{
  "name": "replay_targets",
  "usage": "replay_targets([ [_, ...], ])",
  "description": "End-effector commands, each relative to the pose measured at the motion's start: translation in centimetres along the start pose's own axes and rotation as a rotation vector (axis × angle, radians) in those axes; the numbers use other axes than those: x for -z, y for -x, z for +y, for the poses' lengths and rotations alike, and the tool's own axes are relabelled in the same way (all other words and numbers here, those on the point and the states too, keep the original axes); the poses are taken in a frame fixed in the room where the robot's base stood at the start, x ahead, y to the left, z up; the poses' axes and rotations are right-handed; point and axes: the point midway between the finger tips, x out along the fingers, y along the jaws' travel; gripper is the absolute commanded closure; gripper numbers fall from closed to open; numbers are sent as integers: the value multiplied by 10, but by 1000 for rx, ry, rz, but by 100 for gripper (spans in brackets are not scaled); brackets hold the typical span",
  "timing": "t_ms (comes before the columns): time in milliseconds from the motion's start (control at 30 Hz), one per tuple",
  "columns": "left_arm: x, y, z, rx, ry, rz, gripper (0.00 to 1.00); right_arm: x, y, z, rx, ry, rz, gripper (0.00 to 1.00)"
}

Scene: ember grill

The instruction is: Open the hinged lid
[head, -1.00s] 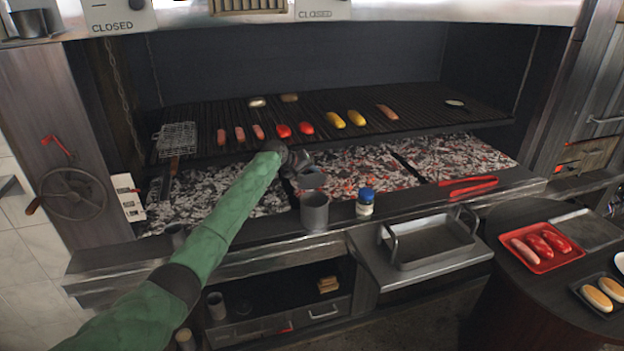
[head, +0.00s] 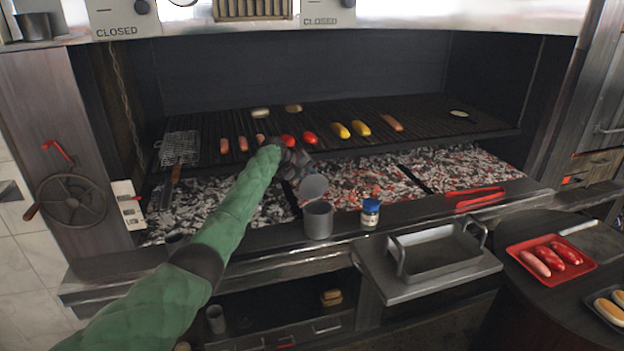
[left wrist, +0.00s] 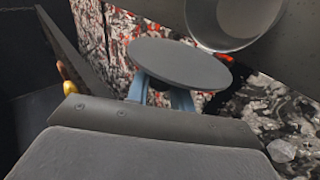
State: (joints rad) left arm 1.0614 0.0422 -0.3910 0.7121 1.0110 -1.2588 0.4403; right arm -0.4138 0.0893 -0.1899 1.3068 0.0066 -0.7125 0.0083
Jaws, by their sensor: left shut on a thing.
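The grey metal canister (head: 318,220) stands on the ledge in front of the coals, with its round mouth showing. Its round grey lid (head: 314,187) is tilted up at the back of the rim. My left gripper (head: 300,172) is behind the lid and shut on it. In the left wrist view, the blue-grey fingers (left wrist: 163,93) meet the lid's disc (left wrist: 180,64), and the canister (left wrist: 238,22) shows beyond. The fingertips are partly hidden by the lid. My right gripper is not in view.
A blue-capped jar (head: 370,213) stands close right of the canister. A metal tray (head: 435,262) and red tongs (head: 474,194) lie farther right. Glowing coals (head: 355,180) and the grate with sausages are behind my gripper.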

Motion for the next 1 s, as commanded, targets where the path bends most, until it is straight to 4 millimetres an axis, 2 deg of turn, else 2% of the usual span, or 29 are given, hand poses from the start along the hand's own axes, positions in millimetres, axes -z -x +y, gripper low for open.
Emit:
replay_targets([
  [967, -1, -3, -5, 5, 3, -2, 100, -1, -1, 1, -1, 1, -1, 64],
  [1000, -1, -3, -5, 5, 3, -2, 100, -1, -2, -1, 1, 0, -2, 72],
])
